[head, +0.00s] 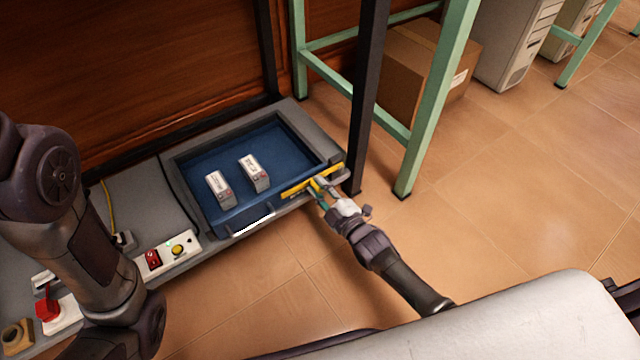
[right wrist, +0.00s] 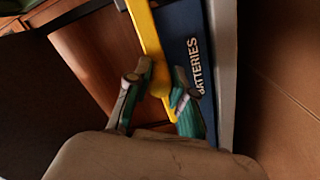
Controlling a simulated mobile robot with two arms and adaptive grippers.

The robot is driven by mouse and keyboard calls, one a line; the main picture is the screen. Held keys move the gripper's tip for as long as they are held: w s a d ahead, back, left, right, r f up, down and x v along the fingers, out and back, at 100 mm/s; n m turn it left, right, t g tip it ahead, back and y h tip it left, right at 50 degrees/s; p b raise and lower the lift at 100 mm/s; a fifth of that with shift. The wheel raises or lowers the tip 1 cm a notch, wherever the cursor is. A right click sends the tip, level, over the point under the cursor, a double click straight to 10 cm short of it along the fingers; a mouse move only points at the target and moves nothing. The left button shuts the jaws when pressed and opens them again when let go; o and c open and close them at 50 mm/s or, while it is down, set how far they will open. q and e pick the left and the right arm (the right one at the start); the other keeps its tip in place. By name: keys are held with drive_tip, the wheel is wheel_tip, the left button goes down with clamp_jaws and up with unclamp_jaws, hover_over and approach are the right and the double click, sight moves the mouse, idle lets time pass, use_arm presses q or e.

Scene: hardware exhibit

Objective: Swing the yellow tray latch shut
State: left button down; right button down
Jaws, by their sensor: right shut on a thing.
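The yellow latch (head: 297,189) is a flat bar lying along the front right edge of the blue tray (head: 205,165). In the right wrist view the yellow latch (right wrist: 146,36) runs up beside a blue face lettered BATTERIES. My right gripper (head: 318,187) is at the bar, near the tray's front right corner. In the right wrist view my right gripper (right wrist: 160,82) has its teal-padded fingers on both sides of the bar's rounded end, shut on it. My left arm stands at the left of the head view; its gripper is out of view.
Two white battery boxes (head: 219,187) (head: 254,172) sit in the tray. A control panel with a yellow button (head: 178,250) and a red knob (head: 47,309) are to the left. A black post (head: 367,100) and a green frame leg (head: 436,100) rise close right of the tray.

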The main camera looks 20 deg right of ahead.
drive_tip(key=shift+s+f, duration=0.1)
drive_tip(key=shift+f, duration=0.1)
idle(0.4)
drive_tip(key=c, duration=1)
unclamp_jaws()
drive_tip(key=v, duration=1.2)
